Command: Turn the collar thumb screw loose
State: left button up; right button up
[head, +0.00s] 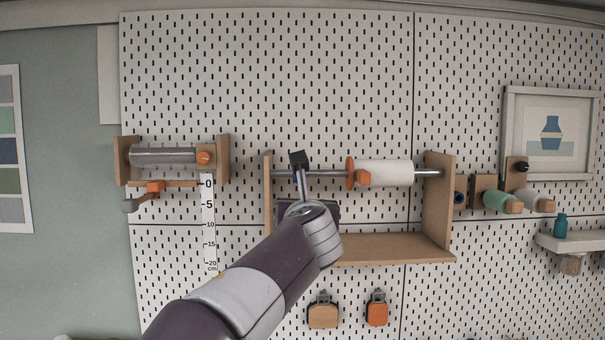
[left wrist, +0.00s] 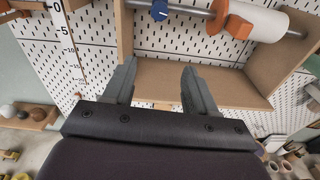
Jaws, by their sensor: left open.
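A small blue knob with a white mark (left wrist: 160,10), which looks like the collar thumb screw, sits on the metal rod near the left upright of the wooden holder in the left wrist view. My left gripper (left wrist: 160,80) is open and empty. Its two dark fingers point at the holder, below the knob and apart from it. In the head view my wrist hides the fingers. My right gripper is not in view.
On the same rod are an orange flange with an orange block (head: 363,178) and a white roll (head: 390,173). The holder's wooden shelf (head: 400,247) lies below. A smaller wooden holder (head: 222,160) hangs left, above a ruler strip (head: 208,225).

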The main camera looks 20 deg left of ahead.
pick_arm(q)
notch_tip(320, 180, up, 4)
jog(key=r+m, duration=0.1)
jog(key=p+x, duration=0.6)
jog(key=x, duration=0.6)
jog(key=shift+a+f+t+y, duration=0.2)
jog(key=shift+a+t+y, duration=0.1)
jog(key=shift+a, duration=0.05)
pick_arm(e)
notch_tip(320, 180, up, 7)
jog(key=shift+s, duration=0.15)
pick_arm(q)
jog(key=shift+f, duration=0.1)
jog(key=shift+c, duration=1)
jog(key=shift+w, duration=0.1)
grip_shut()
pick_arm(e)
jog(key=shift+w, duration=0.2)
